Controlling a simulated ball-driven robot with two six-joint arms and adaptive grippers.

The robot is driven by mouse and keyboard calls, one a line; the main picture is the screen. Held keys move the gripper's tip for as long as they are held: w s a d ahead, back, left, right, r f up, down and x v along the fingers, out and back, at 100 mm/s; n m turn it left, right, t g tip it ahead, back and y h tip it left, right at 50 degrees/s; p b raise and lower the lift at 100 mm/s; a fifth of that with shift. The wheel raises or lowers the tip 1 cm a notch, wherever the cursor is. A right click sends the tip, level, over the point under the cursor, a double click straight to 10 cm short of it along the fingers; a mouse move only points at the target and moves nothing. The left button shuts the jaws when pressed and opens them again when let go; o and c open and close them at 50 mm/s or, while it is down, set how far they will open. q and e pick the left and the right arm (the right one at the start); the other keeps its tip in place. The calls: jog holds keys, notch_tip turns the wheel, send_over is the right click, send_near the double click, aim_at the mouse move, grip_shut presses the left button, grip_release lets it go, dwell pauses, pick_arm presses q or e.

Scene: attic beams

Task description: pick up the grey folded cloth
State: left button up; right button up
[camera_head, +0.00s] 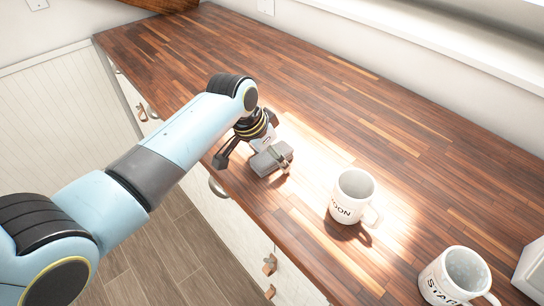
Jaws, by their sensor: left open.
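The grey folded cloth (265,162) is a small grey block-like shape on the wooden countertop, near its front edge in the middle of the head view. My left gripper (252,160) is at the cloth, open. One dark finger is to the left of the cloth, and the other side of the gripper is close to the cloth's right end. Part of the cloth is hidden by the gripper, and I cannot tell whether they touch. My right gripper is not in view.
A white mug (347,208) with dark lettering stands to the right of the cloth. A second lettered mug (440,285) and a white object (532,270) are at the lower right. The wooden countertop (300,70) is clear behind the cloth. Drawers with handles are below its front edge.

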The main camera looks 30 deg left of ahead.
pick_arm(q)
jog(key=shift+c, duration=0.2)
jog(key=shift+s+d+f, duration=0.1)
jog(key=shift+s+f, duration=0.05)
jog(key=c, duration=1)
jog(key=shift+c, duration=0.2)
